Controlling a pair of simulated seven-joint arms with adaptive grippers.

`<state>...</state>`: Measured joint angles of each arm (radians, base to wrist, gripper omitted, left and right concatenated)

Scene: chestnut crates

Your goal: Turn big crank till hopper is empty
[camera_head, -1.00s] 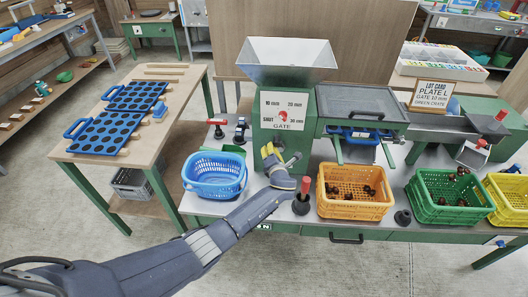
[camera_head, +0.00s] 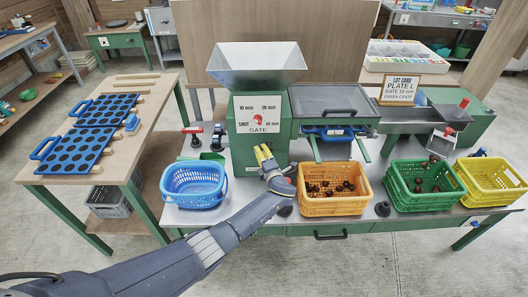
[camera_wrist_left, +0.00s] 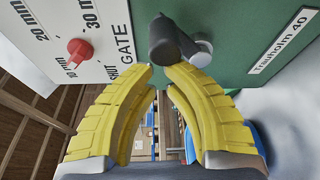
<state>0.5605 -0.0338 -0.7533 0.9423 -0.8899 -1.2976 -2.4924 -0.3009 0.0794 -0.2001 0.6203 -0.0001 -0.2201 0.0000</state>
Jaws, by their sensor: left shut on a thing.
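The grey metal hopper (camera_head: 257,62) stands on the green machine; no chestnuts show in the part of its inside I can see. My left gripper (camera_head: 264,153), with yellow fingers, is at the machine's front just below the gate panel. In the left wrist view its fingertips (camera_wrist_left: 158,76) close at the dark crank grip (camera_wrist_left: 165,42), beside a grey metal hub (camera_wrist_left: 203,50). The red gate knob (camera_wrist_left: 80,48) is near the 10 mm mark. My right gripper is not in view.
Chestnuts lie in the orange crate (camera_head: 335,208) and the green crate (camera_head: 430,202). The yellow crate (camera_head: 490,195) looks empty. A blue basket (camera_head: 194,201) stands left of my gripper. A lot card (camera_head: 401,89) stands behind the sorter.

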